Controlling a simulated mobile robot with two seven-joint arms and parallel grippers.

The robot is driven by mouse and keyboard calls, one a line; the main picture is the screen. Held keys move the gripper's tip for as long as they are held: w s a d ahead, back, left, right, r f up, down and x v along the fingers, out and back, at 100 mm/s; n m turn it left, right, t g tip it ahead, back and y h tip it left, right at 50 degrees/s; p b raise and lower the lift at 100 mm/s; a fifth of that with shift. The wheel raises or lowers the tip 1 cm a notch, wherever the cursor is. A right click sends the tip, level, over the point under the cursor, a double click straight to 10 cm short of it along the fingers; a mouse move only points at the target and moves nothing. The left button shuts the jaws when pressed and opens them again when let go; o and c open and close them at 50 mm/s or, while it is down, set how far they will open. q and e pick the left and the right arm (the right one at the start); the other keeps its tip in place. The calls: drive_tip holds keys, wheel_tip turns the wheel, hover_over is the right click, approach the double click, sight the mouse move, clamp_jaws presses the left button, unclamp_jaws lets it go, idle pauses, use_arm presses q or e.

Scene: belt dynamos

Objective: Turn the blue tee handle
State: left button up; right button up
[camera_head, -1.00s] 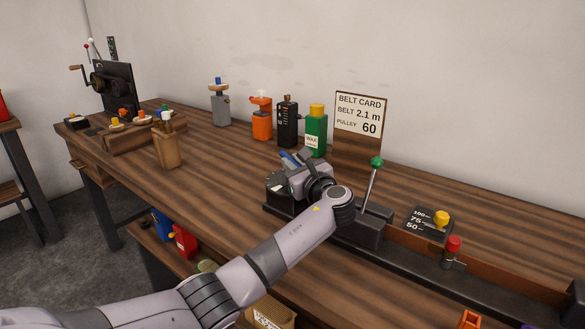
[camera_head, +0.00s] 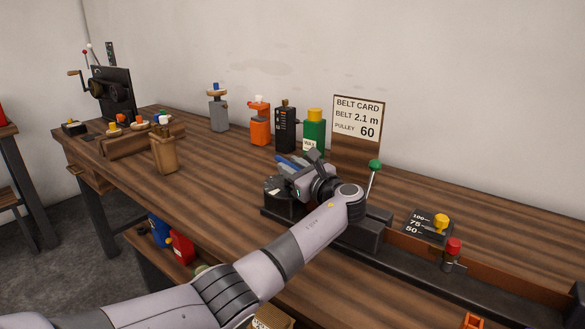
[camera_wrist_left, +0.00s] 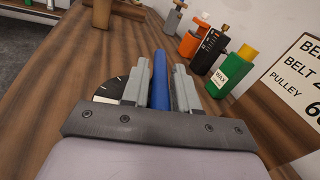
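The blue tee handle (camera_head: 286,160) sits over a black block with a round dial at the middle of the bench. In the left wrist view its blue bar (camera_wrist_left: 161,80) lies lengthwise between the two grey fingers. Part of the dial (camera_wrist_left: 112,86) with pale marks shows left of the fingers. The handle's stem is hidden by the gripper. My right gripper is not in view.
A green bottle (camera_head: 314,133), a black can (camera_head: 285,128) and an orange bottle (camera_head: 260,122) stand behind the handle. A belt card (camera_head: 358,118) and a green-knobbed lever (camera_head: 373,178) stand right of it.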

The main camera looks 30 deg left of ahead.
use_arm(q)
drive_tip(key=shift+o, duration=0.4)
drive_tip(key=v, duration=0.7)
